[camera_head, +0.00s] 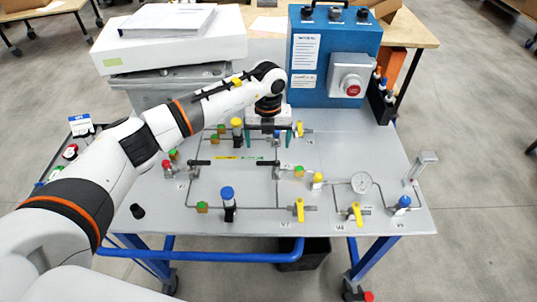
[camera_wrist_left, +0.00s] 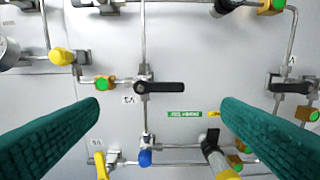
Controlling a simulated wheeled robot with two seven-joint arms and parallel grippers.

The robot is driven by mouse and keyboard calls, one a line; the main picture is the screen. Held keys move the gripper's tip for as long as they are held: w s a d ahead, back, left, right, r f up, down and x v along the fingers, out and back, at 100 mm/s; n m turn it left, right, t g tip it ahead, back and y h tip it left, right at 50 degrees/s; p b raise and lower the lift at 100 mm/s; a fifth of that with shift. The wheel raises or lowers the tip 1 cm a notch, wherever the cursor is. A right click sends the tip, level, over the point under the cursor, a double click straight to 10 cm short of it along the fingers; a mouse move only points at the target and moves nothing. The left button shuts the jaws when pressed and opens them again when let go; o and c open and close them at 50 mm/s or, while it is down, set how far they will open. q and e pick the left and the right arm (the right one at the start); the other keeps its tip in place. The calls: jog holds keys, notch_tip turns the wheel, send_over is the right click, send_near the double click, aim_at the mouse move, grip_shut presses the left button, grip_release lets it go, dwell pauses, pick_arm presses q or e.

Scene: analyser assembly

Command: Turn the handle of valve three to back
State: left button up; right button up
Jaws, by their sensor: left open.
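Valve three, labelled V3, has a black bar handle (camera_head: 267,163) on the grey panel (camera_head: 330,255). In the wrist view its handle (camera_wrist_left: 160,88) points right from its pivot on a vertical pipe; in the head view it points left. My left gripper (camera_head: 276,138) is open, its teal fingers pointing down toward the panel. In the head view it appears just behind the handle. In the wrist view the two fingers (camera_wrist_left: 159,106) are spread wide, with the handle between and slightly beyond the tips. Nothing is held, and I see no contact. My right gripper is not in view.
Another black handle (camera_head: 199,162) sits to the left. Yellow levers (camera_head: 299,210), a blue-capped part (camera_head: 228,200) and a gauge (camera_head: 361,182) stand on the panel. A blue control box (camera_head: 310,75) rises behind. The front strip of panel is mostly clear.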

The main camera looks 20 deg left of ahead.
aim_at(268, 162)
pick_arm(q)
notch_tip(268, 162, down, 8)
jog(key=shift+p, duration=0.5)
jog(key=shift+c, duration=0.3)
jog(key=c, duration=0.9)
